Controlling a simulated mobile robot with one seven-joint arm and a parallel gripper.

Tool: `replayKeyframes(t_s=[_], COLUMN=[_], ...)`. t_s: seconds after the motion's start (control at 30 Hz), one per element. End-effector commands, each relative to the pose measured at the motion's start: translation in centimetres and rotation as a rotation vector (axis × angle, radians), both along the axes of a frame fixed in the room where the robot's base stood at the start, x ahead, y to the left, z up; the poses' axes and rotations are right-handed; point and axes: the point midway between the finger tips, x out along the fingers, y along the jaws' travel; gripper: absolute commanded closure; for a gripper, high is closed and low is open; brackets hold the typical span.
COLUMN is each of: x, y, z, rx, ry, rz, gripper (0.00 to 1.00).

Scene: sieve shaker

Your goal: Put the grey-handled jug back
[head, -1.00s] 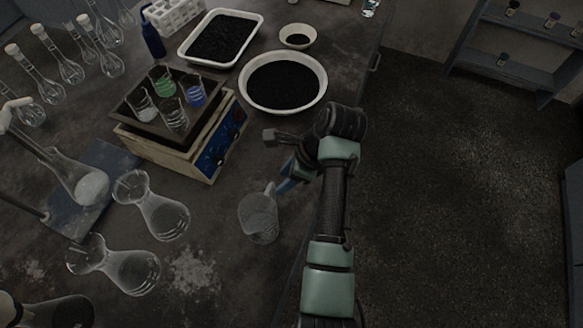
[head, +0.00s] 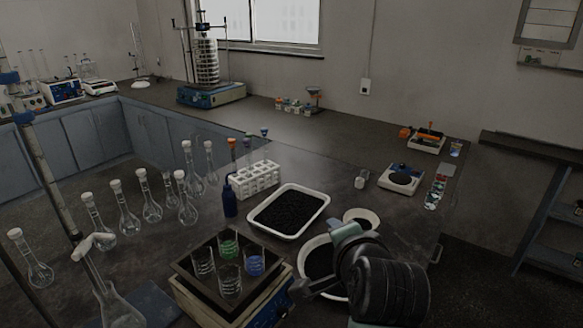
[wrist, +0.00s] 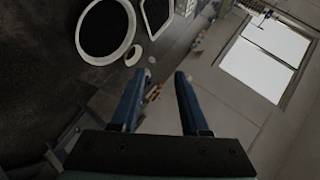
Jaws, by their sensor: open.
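The grey-handled jug cannot be made out in either current view. My gripper (wrist: 156,82) is open, with its two blue fingers apart and nothing between them in the wrist view. In the head view my dark wrist is at the lower right, in front of the large white bowl (head: 312,244), and the fingertips cannot be seen there.
A shaker (head: 228,300) with several small beakers stands left of my wrist. A white tray (head: 322,199) of black grains and a small bowl (head: 374,214) lie beyond. Several flasks (head: 128,222) stand at left. A sieve stack (head: 207,62) stands at the back. The bench beyond the tray has free room.

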Motion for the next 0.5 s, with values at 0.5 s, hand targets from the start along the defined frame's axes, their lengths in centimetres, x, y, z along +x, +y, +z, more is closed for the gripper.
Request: replayKeyframes(t_s=[0.5], x=[-16.3], y=[7.8], z=[36.5], rx=[-1.204], ry=[-1.145], rz=[-0.161], gripper=[0.55])
